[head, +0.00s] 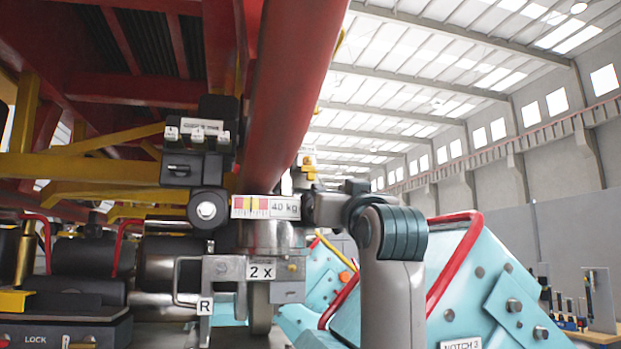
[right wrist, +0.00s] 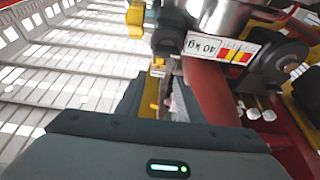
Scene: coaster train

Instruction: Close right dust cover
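No part is labelled as a dust cover, so I cannot tell for sure which one it is or how far it is open. A grey metal housing (head: 228,284) with tags "R" and "2 x" hangs under the red beam in the head view. Above it is a steel cylinder with a "40 kg" label (head: 284,208); the label also shows in the right wrist view (right wrist: 205,46). My right gripper (head: 318,209) is just right of this label, close to the cylinder. Its fingertips are partly hidden and its opening is unclear. My left gripper is not in view.
A thick red beam (head: 285,95) slopes overhead beside my right gripper. A black box (head: 198,150) with small tags is at the left. A light-blue frame with red edging (head: 483,285) stands at the right. A panel marked "LOCK" (head: 75,330) is at lower left.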

